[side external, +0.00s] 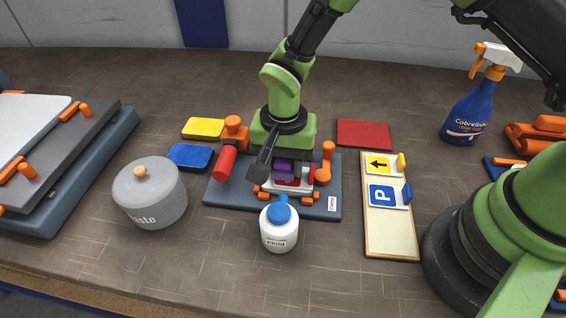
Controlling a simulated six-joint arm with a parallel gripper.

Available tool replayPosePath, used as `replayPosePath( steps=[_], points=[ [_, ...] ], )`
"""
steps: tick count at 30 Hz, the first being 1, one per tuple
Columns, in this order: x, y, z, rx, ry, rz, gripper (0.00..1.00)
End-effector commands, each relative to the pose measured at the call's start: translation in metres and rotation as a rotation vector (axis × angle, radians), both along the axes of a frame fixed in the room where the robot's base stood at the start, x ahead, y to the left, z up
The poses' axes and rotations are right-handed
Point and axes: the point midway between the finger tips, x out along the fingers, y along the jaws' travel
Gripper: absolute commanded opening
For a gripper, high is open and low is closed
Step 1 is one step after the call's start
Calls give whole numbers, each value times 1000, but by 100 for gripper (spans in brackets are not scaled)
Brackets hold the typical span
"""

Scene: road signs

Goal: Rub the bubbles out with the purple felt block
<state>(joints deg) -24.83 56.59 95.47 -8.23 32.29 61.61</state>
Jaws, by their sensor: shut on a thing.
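My gripper (285,168) is shut on the purple felt block (283,167) in the middle of the side external view. The block is low over a small red and white sign (287,185) on the dark blue-grey fixture board (232,192). My gripper and the block cover much of the sign. I cannot tell whether the block touches it, and no bubbles can be made out at this size. Orange clamps (326,163) stand around the sign on the board.
A white bottle with a blue cap (279,232) stands close in front of the board. A lidded grey waste pot (150,195) is to the left. Yellow (203,128), blue (190,156) and red (364,134) pieces lie around. A tray with two signs (390,235) and a spray bottle (478,105) are right.

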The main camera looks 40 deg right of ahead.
Motion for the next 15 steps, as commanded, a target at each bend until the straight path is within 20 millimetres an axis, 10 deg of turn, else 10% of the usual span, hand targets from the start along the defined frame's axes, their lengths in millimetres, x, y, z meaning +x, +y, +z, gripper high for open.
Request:
replayPosePath(
  steps=[15],
  points=[
    [-2, 2, 1, -1, 2, 1, 22]
  ],
)
